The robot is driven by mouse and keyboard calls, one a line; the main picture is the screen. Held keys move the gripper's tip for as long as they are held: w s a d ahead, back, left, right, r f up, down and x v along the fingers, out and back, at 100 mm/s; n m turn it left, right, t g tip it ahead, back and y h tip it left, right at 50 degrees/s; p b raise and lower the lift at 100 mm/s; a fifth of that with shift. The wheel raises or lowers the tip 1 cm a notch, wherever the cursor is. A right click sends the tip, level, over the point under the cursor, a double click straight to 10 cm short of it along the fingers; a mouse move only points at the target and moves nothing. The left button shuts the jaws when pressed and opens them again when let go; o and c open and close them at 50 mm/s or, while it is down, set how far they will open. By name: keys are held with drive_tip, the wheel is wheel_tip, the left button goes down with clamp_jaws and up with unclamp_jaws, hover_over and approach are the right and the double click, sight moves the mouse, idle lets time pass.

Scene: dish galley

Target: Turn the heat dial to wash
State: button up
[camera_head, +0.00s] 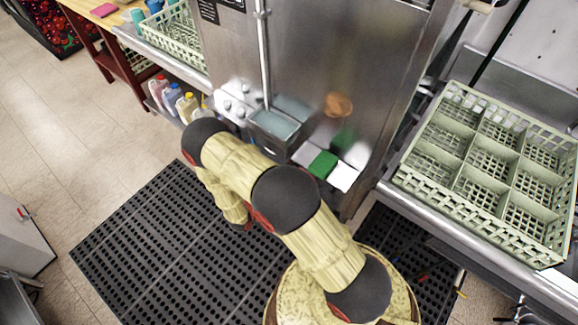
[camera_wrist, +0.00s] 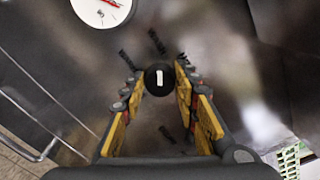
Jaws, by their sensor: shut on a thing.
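The heat dial (camera_wrist: 158,80) is a round black knob with a short white mark, seen in the wrist view on a brushed metal panel. The white mark points nearly straight up in that view. Several dark labels (camera_wrist: 157,42) stand around the knob, too blurred to read. My gripper (camera_wrist: 159,76) has its yellow-padded fingers on either side of the knob and is shut on it. In the head view my arm reaches to the machine's lower front, and I cannot make out the gripper or the dial there.
A white round gauge (camera_wrist: 101,8) with a red needle sits on the panel. The steel machine (camera_head: 335,60) stands ahead. A green compartment rack (camera_head: 462,188) rests on the right counter, another rack (camera_head: 172,38) at left. Bottles (camera_head: 172,98) stand under the left counter. A black mat (camera_head: 150,235) covers floor.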

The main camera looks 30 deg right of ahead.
idle(0.4)
drive_tip(key=o, duration=1)
drive_tip(key=shift+o, duration=0.6)
drive_tip(key=shift+a, duration=0.15)
drive_tip(key=v, duration=1.1)
drive_tip(key=shift+s+a, duration=0.15)
drive_tip(key=shift+a, duration=0.25)
